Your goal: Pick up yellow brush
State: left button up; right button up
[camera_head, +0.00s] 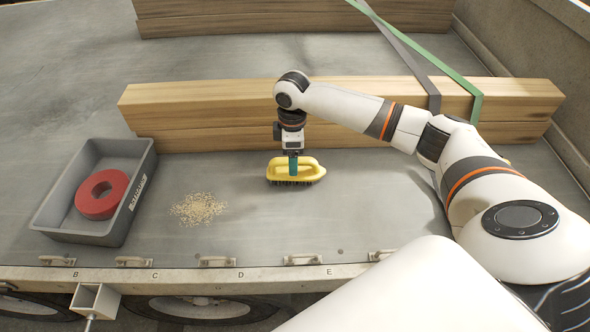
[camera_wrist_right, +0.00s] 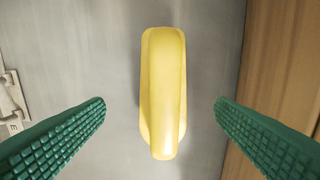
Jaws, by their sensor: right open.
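The yellow brush (camera_head: 308,171) stands bristles down on the grey trailer bed, in front of the stacked timber, with its handle on top. My right gripper (camera_head: 293,165) comes down from above and is over the brush in the head view. In the right wrist view, the brush (camera_wrist_right: 163,92) lies between the two green fingers of my right gripper (camera_wrist_right: 160,112). The fingers are spread wide, with a clear gap on each side of the brush. My left gripper is not in view.
A grey tray (camera_head: 142,190) holding a red ring (camera_head: 102,194) is at the left. A pile of pale crumbs (camera_head: 198,209) lies between tray and brush. Strapped timber beams (camera_head: 210,115) stand close behind the brush. The bed's front edge (camera_head: 190,275) carries metal latches.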

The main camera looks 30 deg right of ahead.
jog(key=f, duration=0.5)
jog(key=shift+d+f, duration=0.3)
jog(key=shift+d, duration=0.05)
jog(key=shift+c, duration=0.5)
jog(key=c, duration=1)
jog(key=shift+r, duration=5.05)
jog(key=shift+c, duration=0.2)
